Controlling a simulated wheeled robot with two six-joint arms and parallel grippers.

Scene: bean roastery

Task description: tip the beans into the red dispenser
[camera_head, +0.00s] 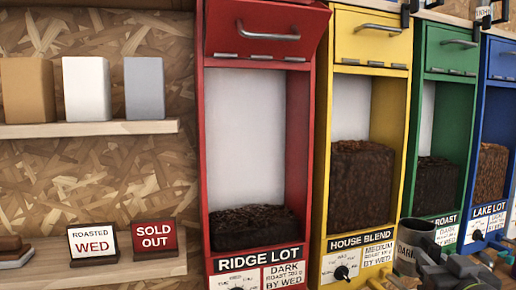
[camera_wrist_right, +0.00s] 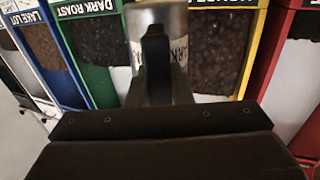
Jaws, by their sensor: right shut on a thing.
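The red dispenser (camera_head: 203,150) stands left of the other dispensers, labelled RIDGE LOT and DARK. Its red lid (camera_head: 262,28) leans outward at the top, and a low heap of dark beans (camera_head: 253,222) shows behind its window. My right gripper (camera_head: 432,256) is at the lower right, shut on a grey metal cup (camera_head: 408,240) labelled DARK. The cup is roughly upright in front of the yellow and green dispensers, low and right of the red one. Its inside looks dark; I cannot make out the contents. The cup (camera_wrist_right: 180,60) also shows behind the finger in the right wrist view. My left gripper is out of view.
The yellow HOUSE BLEND dispenser (camera_head: 318,160), green dispenser (camera_head: 415,110) and blue dispenser (camera_head: 484,115) stand in a row to the right, lids shut. A shelf (camera_head: 90,129) with bags and a lower ledge (camera_head: 110,270) with ROASTED WED and SOLD OUT signs are at left.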

